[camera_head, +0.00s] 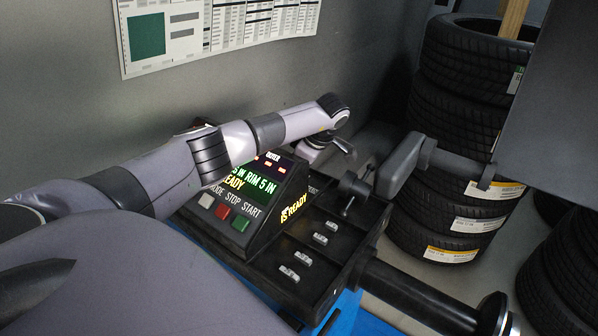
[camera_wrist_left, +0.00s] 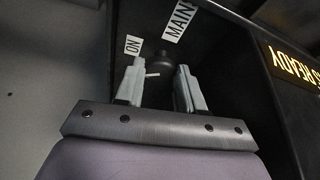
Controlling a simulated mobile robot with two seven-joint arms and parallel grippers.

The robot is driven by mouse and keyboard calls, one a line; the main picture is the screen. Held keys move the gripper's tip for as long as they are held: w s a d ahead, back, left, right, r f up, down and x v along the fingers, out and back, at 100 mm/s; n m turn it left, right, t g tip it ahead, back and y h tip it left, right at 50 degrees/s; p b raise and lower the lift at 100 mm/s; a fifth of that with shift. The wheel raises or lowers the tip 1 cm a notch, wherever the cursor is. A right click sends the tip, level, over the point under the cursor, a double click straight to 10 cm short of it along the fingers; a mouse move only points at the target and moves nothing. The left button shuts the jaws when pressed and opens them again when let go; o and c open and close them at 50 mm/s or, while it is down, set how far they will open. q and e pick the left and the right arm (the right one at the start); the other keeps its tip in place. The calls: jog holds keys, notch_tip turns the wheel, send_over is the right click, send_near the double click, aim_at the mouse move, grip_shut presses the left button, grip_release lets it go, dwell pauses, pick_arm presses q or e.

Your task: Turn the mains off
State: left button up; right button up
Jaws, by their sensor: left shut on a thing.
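The mains switch is a dark round knob (camera_wrist_left: 155,63) with a small white mark, set on a dark panel in the left wrist view. A white ON label (camera_wrist_left: 133,45) is beside it at upper left, and a MAINS label (camera_wrist_left: 180,20) at upper right. My left gripper (camera_wrist_left: 160,72) has its two grey fingers on either side of the knob, shut on it. In the head view my left arm reaches across behind the console, with the gripper (camera_head: 343,146) at its far end; the knob is hidden there. My right gripper is not in view.
The balancer console (camera_head: 290,217) has a lit display reading READY and MODE, STOP and START buttons (camera_head: 240,223). A tray with weights (camera_head: 289,273) and a shaft (camera_head: 420,298) lie to its right. Stacked tyres (camera_head: 455,110) stand behind; a grey wall (camera_head: 60,110) is at left.

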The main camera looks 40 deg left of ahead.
pick_arm(q)
jog(key=n+g+b, duration=0.1)
jog(key=n, duration=0.1)
jog(key=shift+w+f+n+b, duration=0.1)
jog(key=shift+w+n+b, duration=0.05)
jog(key=shift+n+b, duration=0.25)
jog(key=n+h+b, duration=0.1)
jog(key=n+b, duration=0.1)
jog(key=b, duration=0.1)
jog(key=shift+a+n+g, duration=0.1)
jog(key=shift+n+g, duration=0.3)
jog(key=shift+w+n+b, duration=0.1)
jog(key=shift+n+b, duration=0.6)
jog(key=shift+b, duration=0.35)
jog(key=shift+r, duration=0.2)
jog(key=o, duration=1)
jog(key=shift+o, duration=0.2)
